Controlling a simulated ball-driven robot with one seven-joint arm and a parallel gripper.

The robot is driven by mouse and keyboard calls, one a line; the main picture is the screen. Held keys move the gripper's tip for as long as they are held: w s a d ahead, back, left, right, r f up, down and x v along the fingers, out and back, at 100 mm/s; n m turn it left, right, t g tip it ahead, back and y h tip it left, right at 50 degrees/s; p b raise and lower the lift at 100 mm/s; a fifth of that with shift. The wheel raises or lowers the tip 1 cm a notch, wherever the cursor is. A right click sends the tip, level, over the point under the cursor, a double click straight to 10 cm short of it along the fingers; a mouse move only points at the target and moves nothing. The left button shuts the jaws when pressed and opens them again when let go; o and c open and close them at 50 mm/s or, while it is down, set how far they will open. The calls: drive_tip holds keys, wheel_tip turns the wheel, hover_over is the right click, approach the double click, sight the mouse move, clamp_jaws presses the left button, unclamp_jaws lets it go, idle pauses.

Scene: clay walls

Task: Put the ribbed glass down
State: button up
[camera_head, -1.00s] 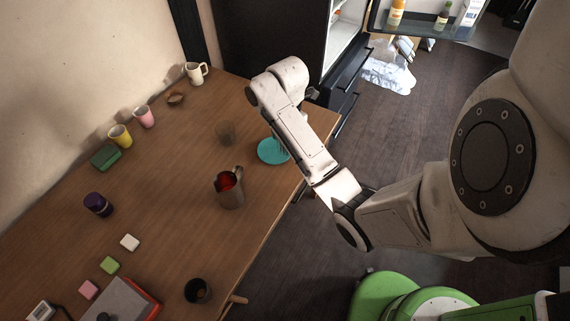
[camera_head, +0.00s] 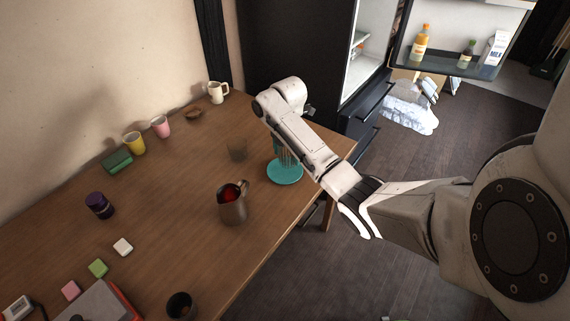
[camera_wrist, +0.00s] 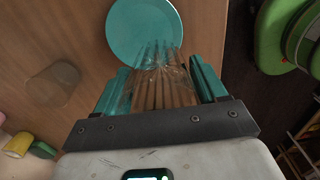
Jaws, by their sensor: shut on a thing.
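The ribbed glass (camera_wrist: 160,82) is clear with vertical ridges. In the wrist view it sits between the two teal fingers of my gripper (camera_wrist: 160,88), which is shut on it. A round teal plate (camera_wrist: 140,25) lies on the table just beyond the glass; the glass overlaps its edge in this view. In the head view the plate (camera_head: 285,172) is near the table's right edge, and the glass (camera_head: 286,157) shows faintly above it under my arm. Whether the glass touches the plate, I cannot tell.
A clear tumbler (camera_head: 237,151) stands left of the plate. A metal pitcher (camera_head: 232,204) with red inside stands in front. A white mug (camera_head: 217,92), pink cup (camera_head: 160,127) and yellow cup (camera_head: 134,143) line the wall side. An open fridge (camera_head: 370,50) is behind.

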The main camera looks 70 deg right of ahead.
drive_tip(key=w+d+f, duration=0.2)
drive_tip(key=f, duration=0.1)
drive_tip(key=shift+f, duration=1.65)
drive_tip(key=shift+f, duration=0.1)
drive_tip(key=o, duration=1.2)
drive_tip(key=shift+c, duration=0.2)
wheel_tip(320, 180, up, 12)
drive_tip(key=shift+r, duration=0.15)
